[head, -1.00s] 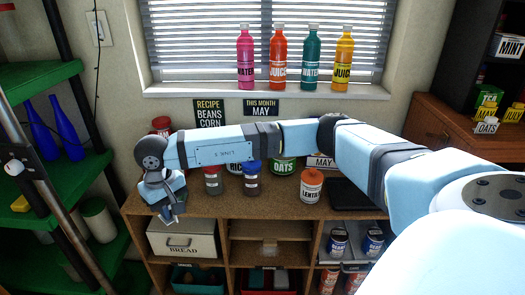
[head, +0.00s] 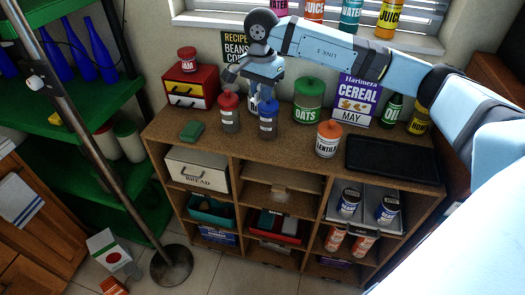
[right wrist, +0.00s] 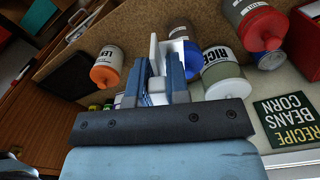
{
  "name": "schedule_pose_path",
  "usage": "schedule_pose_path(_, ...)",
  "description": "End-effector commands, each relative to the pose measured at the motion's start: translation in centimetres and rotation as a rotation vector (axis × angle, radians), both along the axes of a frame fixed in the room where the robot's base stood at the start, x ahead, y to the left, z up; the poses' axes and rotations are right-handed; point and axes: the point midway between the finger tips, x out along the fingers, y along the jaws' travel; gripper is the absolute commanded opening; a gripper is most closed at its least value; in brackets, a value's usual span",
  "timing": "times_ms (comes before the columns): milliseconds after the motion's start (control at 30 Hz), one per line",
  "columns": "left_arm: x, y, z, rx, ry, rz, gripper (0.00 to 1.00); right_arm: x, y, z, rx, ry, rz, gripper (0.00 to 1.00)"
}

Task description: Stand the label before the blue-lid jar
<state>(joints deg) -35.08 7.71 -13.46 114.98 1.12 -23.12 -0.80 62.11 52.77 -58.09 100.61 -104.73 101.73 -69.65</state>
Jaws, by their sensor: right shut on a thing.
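The blue-lid jar (head: 268,119) stands upright on the wooden shelf top, just right of a red-lid jar (head: 229,114). It also shows in the right wrist view (right wrist: 180,33), partly behind a finger. My right gripper (head: 254,95) is above and close behind these two jars, pointing down. In the right wrist view my right gripper (right wrist: 159,76) is shut on a thin white piece, which looks like the label (right wrist: 154,48). Its writing is not visible. The head view barely shows the label behind the jars. My left gripper is out of view.
A RICE jar (right wrist: 220,70) stands near the gripper. The OATS canister (head: 308,102), LENTILS jar (head: 328,140) and cereal box (head: 357,98) stand to the right. A black tray (head: 392,160) lies at right, a green block (head: 192,131) at left. The front strip is mostly clear.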

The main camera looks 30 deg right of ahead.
Motion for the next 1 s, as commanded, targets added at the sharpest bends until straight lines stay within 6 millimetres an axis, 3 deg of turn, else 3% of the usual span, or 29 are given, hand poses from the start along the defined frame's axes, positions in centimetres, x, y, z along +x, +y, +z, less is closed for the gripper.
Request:
schedule_pose_path(167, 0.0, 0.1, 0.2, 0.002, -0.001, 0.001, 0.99, -0.1, -0.6, -1.8, 0.0, 0.004, -0.064, 0.0)
schedule_pose_path(600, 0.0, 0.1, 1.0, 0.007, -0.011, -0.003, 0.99, -0.1, -0.5, -13.0, 0.001, 0.004, -0.061, 0.0)
schedule_pose_path(1000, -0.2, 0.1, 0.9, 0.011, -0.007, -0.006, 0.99, -0.1, -0.5, -17.1, 0.0, 0.003, -0.058, 0.0)
